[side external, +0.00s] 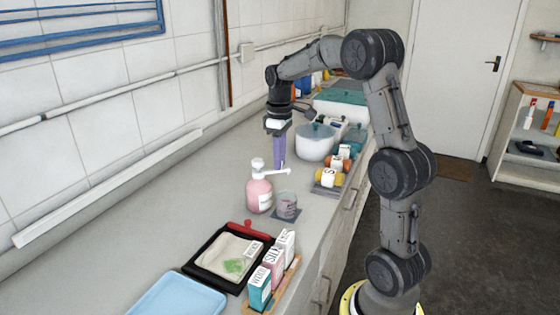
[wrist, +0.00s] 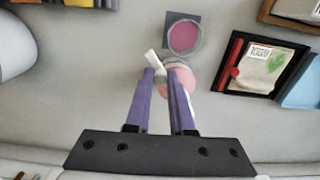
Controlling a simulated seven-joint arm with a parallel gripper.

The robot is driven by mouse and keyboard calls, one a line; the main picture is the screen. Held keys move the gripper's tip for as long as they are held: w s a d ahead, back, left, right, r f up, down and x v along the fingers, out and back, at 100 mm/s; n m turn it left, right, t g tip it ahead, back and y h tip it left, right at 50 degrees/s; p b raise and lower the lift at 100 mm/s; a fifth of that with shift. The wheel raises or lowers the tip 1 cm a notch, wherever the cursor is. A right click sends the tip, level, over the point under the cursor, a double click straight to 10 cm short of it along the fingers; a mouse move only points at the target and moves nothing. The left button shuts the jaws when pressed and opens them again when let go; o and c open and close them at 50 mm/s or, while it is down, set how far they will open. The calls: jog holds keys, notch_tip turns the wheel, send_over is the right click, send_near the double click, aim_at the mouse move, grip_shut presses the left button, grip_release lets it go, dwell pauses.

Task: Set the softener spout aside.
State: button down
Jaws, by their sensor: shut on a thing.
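The softener bottle (side external: 259,195) is pink, upright on the counter, with a white pump head. Its white spout (side external: 284,171) points right in the side view, above and close to a small cup (side external: 287,203). My gripper (side external: 279,166) reaches down from above with purple fingers at the spout. In the wrist view the white spout (wrist: 153,58) passes between the fingertips of my gripper (wrist: 162,71), which is shut on it. The pink bottle (wrist: 190,77) is partly hidden behind the right finger. The cup (wrist: 185,37) shows pink inside.
The cup stands on a dark square mat (wrist: 170,20). A black tray (side external: 203,271) with a cloth, a blue tray (side external: 178,297) and a rack of small boxes (side external: 260,290) are in front. A white lidded pot (side external: 315,145) and several rolls stand beyond. Counter left of the bottle is clear.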

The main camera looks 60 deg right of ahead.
jog(key=shift+w+d+r+n, duration=0.1)
jog(key=shift+w+d+n, duration=0.5)
jog(key=shift+n, duration=1.15)
jog(key=shift+w+d+n, duration=0.2)
jog(key=shift+w+n, duration=0.85)
jog(key=shift+n, duration=0.65)
jog(key=shift+w+d+r+n, duration=0.1)
jog(key=shift+w+d+n, duration=0.5)
jog(key=shift+n, duration=1.15)
jog(key=shift+w+a, duration=0.25)
jog(key=c, duration=0.8)
grip_release()
jog(key=shift+f, duration=0.15)
notch_tip(320, 180, up, 14)
jog(key=shift+f, duration=0.1)
